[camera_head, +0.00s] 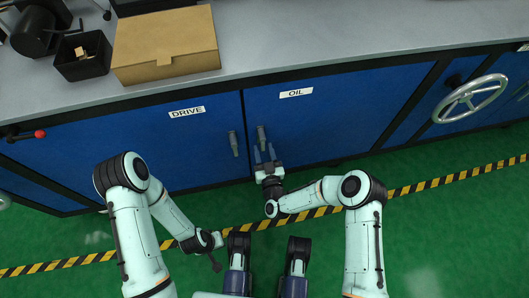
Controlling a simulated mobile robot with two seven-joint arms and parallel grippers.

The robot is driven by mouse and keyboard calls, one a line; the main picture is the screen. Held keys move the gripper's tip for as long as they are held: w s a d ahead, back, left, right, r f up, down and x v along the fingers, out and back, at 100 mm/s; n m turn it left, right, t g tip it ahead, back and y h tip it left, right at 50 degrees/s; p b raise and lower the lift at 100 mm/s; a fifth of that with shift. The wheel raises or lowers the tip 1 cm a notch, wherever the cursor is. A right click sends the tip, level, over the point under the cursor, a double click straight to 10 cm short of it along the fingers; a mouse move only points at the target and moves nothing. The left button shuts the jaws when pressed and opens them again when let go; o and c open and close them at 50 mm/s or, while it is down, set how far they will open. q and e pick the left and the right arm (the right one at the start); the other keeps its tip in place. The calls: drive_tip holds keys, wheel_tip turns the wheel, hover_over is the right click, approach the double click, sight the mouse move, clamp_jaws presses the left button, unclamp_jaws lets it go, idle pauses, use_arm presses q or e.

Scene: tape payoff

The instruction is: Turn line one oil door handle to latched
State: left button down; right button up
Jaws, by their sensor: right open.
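The blue oil door (330,125) carries a white OIL label (296,93) and is shut in the cabinet front. Its grey handle (261,136) stands nearly upright near the door's left edge. My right gripper (264,150) is open, fingers pointing at the cabinet. The handle's lower end shows between or just beyond its fingertips; I cannot tell whether they touch. My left gripper (217,252) hangs low over the floor, away from the doors. Its jaws are too unclear to read.
The drive door (130,140) at left has a similar handle (233,143), close to the oil one. A handwheel (470,98) projects at right and a red-knobbed lever (39,134) at left. A cardboard box (165,45) and black bin (82,57) stand on the grey worktop (330,35).

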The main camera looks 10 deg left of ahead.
use_arm(q)
drive_tip(key=w+d+r+t+p, duration=0.1)
drive_tip(key=w+r+t+p, duration=0.1)
drive_tip(key=w+r, duration=0.3)
drive_tip(key=shift+w+r+p, duration=0.4)
drive_tip(key=shift+r+p, duration=0.1)
drive_tip(key=shift+p, duration=0.25)
use_arm(e)
drive_tip(key=v, duration=1.3)
drive_tip(key=shift+s, duration=0.2)
use_arm(q)
drive_tip(key=shift+d, duration=0.1)
use_arm(e)
drive_tip(key=shift+r, duration=0.1)
